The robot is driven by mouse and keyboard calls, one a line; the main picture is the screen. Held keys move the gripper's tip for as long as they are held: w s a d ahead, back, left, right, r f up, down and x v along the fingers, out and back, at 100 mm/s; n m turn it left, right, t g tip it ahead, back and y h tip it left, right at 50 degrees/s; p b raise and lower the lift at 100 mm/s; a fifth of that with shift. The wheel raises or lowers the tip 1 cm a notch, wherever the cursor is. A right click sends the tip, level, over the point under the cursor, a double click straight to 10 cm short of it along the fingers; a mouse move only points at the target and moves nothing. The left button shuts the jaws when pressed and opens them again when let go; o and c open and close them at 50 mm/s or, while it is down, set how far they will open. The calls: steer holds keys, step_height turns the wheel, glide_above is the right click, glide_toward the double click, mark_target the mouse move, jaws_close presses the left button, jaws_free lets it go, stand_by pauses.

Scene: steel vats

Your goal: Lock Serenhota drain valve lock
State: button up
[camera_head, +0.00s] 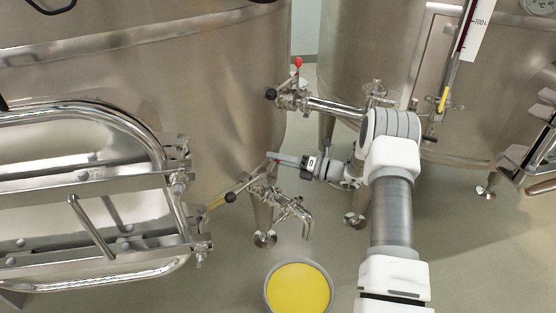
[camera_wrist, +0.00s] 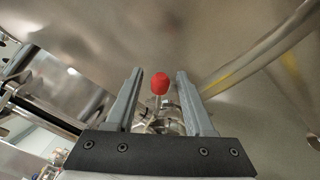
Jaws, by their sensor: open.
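The lower drain valve (camera_head: 268,188) sits low on the left vat, with a black-knobbed lever (camera_head: 231,197) pointing left and a spout bending down. A small red knob on a thin stem, seemingly the valve's lock, shows in the wrist view (camera_wrist: 160,83); in the head view it is mostly hidden by my gripper (camera_head: 273,157). My gripper is open, its two grey fingers on either side of the red knob (camera_wrist: 160,74), with visible gaps on both sides. The knob appears untouched. The valve body behind it is partly hidden.
A second valve (camera_head: 290,98) with a red knob (camera_head: 298,62) and black-knobbed lever (camera_head: 270,94) is above, its pipe running right near my arm. A bucket of yellow liquid (camera_head: 299,288) stands below. A hatch (camera_head: 90,200) fills the left; another vat (camera_head: 350,60) stands behind.

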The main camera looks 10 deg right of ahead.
mark_target(273, 164)
jaws_close()
steer(key=shift+r, duration=0.1)
stand_by(0.4)
steer(key=shift+s+a+r+n+h+p, duration=0.15)
steer(key=shift+r+n+p, duration=0.15)
steer(key=shift+n, duration=0.2)
steer(key=shift+s+a+r+n+h+p, duration=0.1)
steer(key=shift+r+n+h+p, duration=0.05)
steer(key=shift+n+p, duration=0.3)
steer(key=shift+s+a+r+n+g+h+p, duration=0.1)
steer(key=shift+a+r+n+g+h+p, duration=0.1)
steer(key=shift+n, duration=0.45)
steer(key=shift+s+a+r+n+g+h+p, duration=0.1)
steer(key=shift+r+n+h, duration=0.1)
steer(key=shift+n, duration=0.4)
steer(key=shift+s+a+n+h, duration=0.35)
steer(key=shift+n+h, duration=0.25)
steer(key=shift+n, duration=0.4)
steer(key=shift+s+a+r+n+h+b, duration=0.1)
steer(key=shift+s+a+n+h+b, duration=0.2)
steer(key=shift+n, duration=0.35)
steer(key=shift+s+a+n+h+b, duration=0.1)
steer(key=shift+a+n+h+b, duration=0.25)
steer(key=shift+n, duration=0.3)
jaws_free()
